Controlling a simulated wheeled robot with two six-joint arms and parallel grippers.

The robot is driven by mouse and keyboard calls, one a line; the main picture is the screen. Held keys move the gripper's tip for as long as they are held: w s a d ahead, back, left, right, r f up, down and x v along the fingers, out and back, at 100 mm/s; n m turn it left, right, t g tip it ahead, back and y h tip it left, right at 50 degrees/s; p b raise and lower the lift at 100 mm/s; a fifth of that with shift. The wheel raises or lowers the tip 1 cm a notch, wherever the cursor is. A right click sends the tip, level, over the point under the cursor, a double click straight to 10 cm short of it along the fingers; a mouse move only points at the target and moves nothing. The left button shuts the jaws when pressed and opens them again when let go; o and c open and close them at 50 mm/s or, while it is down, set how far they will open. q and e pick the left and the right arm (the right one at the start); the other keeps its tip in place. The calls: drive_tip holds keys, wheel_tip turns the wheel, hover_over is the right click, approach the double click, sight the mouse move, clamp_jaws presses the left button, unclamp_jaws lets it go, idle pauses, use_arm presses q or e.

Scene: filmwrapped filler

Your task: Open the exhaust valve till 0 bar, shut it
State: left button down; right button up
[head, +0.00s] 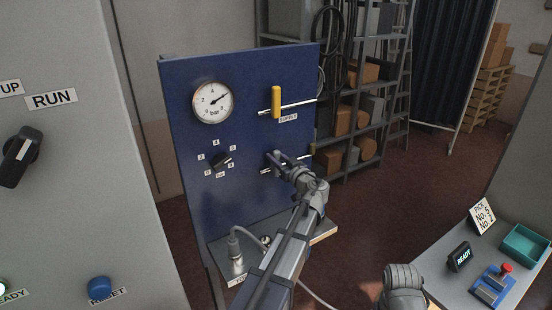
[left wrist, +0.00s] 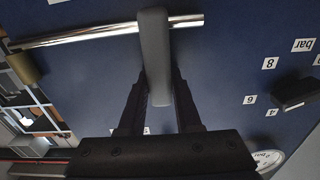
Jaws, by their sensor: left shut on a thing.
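The exhaust valve's grey handle (left wrist: 154,40) stands across its shiny pipe (left wrist: 95,34) in the left wrist view. My left gripper (left wrist: 160,84) is shut on it, one dark finger on each side. In the head view my left gripper (head: 279,162) is at the lower pipe of the blue panel (head: 240,190) and hides most of the handle. The round pressure gauge (head: 212,102) is at the panel's upper left; its needle points to the upper right, well away from 0. My right gripper's fingers do not show.
The yellow supply handle (head: 276,102) stands upright across the upper pipe, above my left gripper. A black selector knob (head: 221,160) is to the left. A grey cabinet (head: 90,190) stands at the left, and a table (head: 450,285) with small items at the lower right.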

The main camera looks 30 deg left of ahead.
use_arm(q)
drive_tip(key=shift+w, duration=0.1)
drive_tip(key=w+d+f+m+b, duration=0.3)
drive_tip(key=w+f+m+b, duration=0.1)
drive_tip(key=m, duration=1.2)
drive_tip(key=shift+w+f+m+b, duration=0.3)
drive_tip(key=shift+w+f+b, duration=0.1)
drive_tip(key=shift+f+b, duration=0.3)
drive_tip(key=shift+f, duration=0.1)
drive_tip(key=c, duration=0.6)
unclamp_jaws()
drive_tip(key=v, duration=0.8)
